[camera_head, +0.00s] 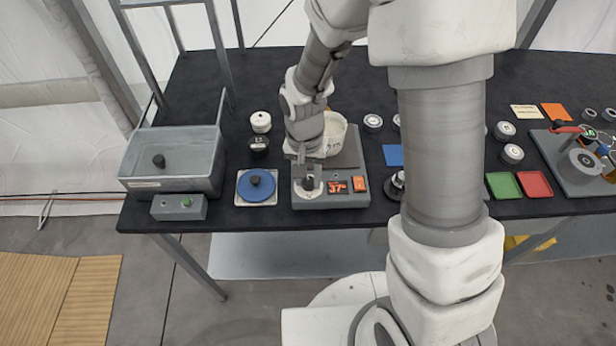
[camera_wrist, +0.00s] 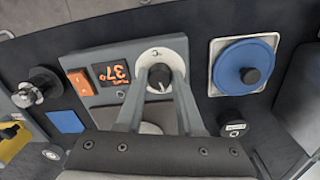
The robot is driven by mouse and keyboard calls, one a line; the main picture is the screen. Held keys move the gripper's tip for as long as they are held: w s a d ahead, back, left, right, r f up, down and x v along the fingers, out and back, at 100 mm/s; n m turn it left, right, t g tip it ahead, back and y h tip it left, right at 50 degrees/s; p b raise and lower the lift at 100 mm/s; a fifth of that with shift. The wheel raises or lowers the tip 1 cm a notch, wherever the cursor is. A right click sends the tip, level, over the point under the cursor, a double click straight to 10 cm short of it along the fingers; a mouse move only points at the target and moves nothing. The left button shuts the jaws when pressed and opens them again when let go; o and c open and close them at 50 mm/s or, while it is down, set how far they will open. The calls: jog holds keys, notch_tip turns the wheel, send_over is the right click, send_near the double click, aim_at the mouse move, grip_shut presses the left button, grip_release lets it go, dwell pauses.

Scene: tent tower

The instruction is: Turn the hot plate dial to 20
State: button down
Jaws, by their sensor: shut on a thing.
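The hot plate (camera_head: 352,150) is a grey unit near the front edge of the black table. On its front panel are a dial (camera_wrist: 159,77), a display (camera_wrist: 112,72) reading 37 and an orange switch (camera_wrist: 79,83). The dial is dark with a light pointer line, on a white round scale. My gripper (camera_wrist: 160,86) reaches down over the panel with a finger on each side of the dial and is shut on it. In the head view my gripper (camera_head: 307,176) partly covers the dial. A white pot (camera_head: 336,132) stands on the plate.
A blue disc with a black knob (camera_head: 257,188) sits left of the hot plate. My arm hides the table's middle. Green and red trays (camera_head: 503,186) lie to the right.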

aim_at(306, 183)
jog(key=n, duration=0.4)
jog(key=shift+n+b, duration=0.3)
jog(key=shift+b, duration=0.1)
jog(key=n, duration=0.4)
jog(key=shift+n, duration=0.4)
jog(key=c, duration=0.5)
grip_release()
jog(key=shift+c, duration=0.2)
jog(key=shift+r, duration=0.1)
notch_tip(306, 183, up, 17)
jog(key=p, duration=0.2)
jog(key=shift+s+a+r, duration=0.15)
jog(key=shift+s+a, duration=0.05)
jog(key=shift+a, duration=0.05)
